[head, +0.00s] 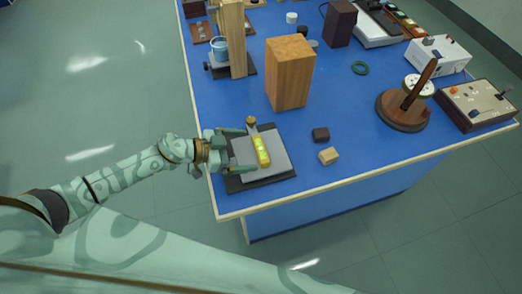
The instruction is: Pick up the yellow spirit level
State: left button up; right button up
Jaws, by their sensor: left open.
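The yellow spirit level (262,152) lies on a grey plate (280,164) with a dark base, near the left front corner of the blue bench. My left gripper (245,146) reaches in from the left with its fingers over the plate. It is open, and its fingertips are close to the left side of the level. I cannot tell whether they touch it. My right gripper is not in view.
A tall wooden block (289,73) stands behind the plate. A small dark block (320,135) and a light wooden block (329,156) lie to the right. A round wooden stand (403,112) is farther right. The bench's front edge is near.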

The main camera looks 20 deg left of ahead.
aim_at(260, 148)
pick_arm(q)
jog(key=shift+w+d+f, duration=0.3)
jog(key=shift+w+d, duration=0.1)
jog(key=shift+d, duration=0.15)
jog(key=b+x, duration=0.1)
jog(key=x, duration=0.3)
jog(key=shift+r, duration=0.15)
jog(key=shift+w+d, duration=0.1)
jog(key=shift+d, duration=0.15)
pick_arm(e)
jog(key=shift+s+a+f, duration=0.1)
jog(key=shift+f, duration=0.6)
pick_arm(q)
jog(key=c, duration=0.8)
jog(key=shift+r, duration=0.1)
